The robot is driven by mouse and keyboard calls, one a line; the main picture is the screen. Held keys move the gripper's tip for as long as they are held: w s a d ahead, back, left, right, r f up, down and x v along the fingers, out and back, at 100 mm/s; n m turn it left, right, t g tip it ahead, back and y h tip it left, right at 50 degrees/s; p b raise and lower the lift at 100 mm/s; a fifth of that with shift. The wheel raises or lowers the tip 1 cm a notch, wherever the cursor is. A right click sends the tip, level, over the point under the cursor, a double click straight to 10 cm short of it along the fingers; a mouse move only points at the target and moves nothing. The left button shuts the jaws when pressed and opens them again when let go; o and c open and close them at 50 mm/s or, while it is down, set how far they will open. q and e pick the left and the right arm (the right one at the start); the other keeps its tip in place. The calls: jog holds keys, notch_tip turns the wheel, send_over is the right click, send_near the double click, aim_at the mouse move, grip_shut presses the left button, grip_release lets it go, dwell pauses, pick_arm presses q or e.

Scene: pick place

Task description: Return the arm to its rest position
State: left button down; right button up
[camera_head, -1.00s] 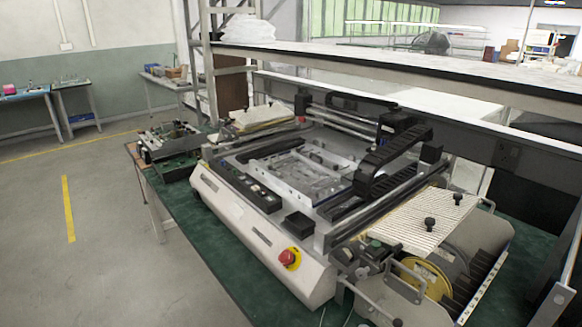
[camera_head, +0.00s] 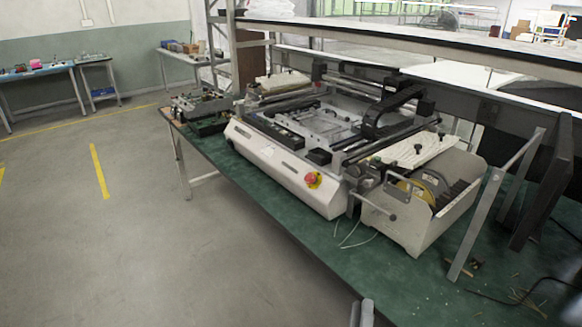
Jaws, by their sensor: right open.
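My right gripper (camera_head: 361,313) shows only as two grey fingertips at the bottom edge, right of the middle. A narrow gap lies between the tips, and I see nothing held in them. They appear over the front edge of the green bench (camera_head: 310,262). The rest of the right arm is below the picture. My left gripper is not in view.
A white machine (camera_head: 285,168) with a red button (camera_head: 313,180) stands on the bench. A feeder unit with a yellow reel (camera_head: 420,192) sits at its right. Grey floor (camera_head: 150,240) is clear at left; cables and scraps lie at right.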

jog(key=s+d+f+m+g+y, duration=0.1)
jog(key=s+f+g+y, duration=0.15)
jog(key=f, duration=0.95)
jog(key=s+d+f+m+g+y, duration=0.15)
jog(key=f+g, duration=0.25)
jog(key=f, duration=0.7)
jog(key=s+f+m+g+y, duration=0.15)
jog(key=f+g, duration=0.25)
jog(key=f, duration=0.8)
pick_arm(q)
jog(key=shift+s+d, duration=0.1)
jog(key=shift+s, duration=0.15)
pick_arm(e)
jog(key=s+d+f+m+g, duration=0.2)
jog(key=s+f, duration=0.4)
jog(key=s, duration=0.3)
jog(key=s+d+f+m+g, duration=0.2)
jog(key=s+f+g, duration=0.3)
jog(key=s, duration=0.5)
jog(key=s+d+f+m+g, duration=0.2)
jog(key=s+d+f+g, duration=0.1)
jog(key=s+f, duration=0.5)
jog(key=shift+s+g, duration=0.55)
jog(key=shift+s, duration=0.35)
jog(key=shift+c, duration=0.4)
